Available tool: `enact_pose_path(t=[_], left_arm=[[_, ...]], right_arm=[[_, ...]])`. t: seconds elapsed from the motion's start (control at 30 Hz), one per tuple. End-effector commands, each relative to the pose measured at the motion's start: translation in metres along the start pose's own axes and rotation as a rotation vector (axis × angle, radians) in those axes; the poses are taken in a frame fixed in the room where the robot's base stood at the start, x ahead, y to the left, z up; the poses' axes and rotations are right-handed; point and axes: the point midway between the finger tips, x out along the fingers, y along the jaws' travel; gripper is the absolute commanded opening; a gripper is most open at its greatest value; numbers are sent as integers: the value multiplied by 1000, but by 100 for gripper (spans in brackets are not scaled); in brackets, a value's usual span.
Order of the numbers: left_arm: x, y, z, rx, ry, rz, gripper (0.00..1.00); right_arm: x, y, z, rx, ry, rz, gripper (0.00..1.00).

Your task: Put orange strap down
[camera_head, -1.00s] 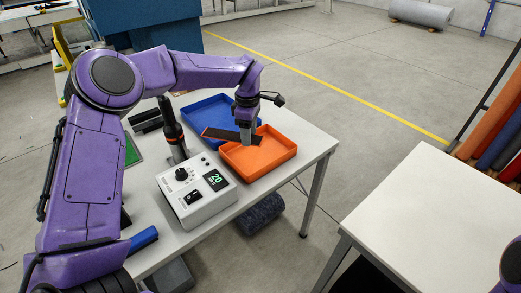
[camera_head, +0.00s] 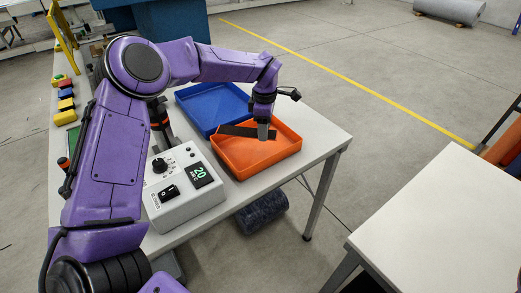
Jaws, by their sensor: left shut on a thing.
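My left gripper (camera_head: 263,134) points down over the back part of the orange tray (camera_head: 258,165). It is shut on a thin flat strap (camera_head: 236,130), which looks dark from this side rather than orange. The strap sticks out on both sides of the fingers, longer to the left, and lies across the back of the tray. I cannot tell whether it touches the tray. My right gripper is not in view.
A blue tray (camera_head: 208,105) sits behind the orange one. A grey control box (camera_head: 183,190) with a green "20" display stands in front. Several coloured blocks (camera_head: 65,100) lie at the left. An empty white table (camera_head: 445,220) is at the right.

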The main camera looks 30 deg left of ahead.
Motion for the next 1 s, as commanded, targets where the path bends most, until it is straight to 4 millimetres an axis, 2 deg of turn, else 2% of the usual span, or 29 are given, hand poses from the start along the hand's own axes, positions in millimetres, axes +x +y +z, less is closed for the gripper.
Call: enact_pose_path(t=[0.1,0.43,0.77,0.8,0.87,1.0], left_arm=[[24,-1,0,2,4,-4,18],[76,-1,0,2,3,-3,18],[83,0,2,3,0,0,18],[82,0,2,4,0,0,58],[82,0,2,4,0,0,77],[81,0,2,4,1,0,77]], right_arm=[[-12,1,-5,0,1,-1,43],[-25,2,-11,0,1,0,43],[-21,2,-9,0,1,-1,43],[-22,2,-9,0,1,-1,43],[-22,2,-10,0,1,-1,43],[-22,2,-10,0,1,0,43]])
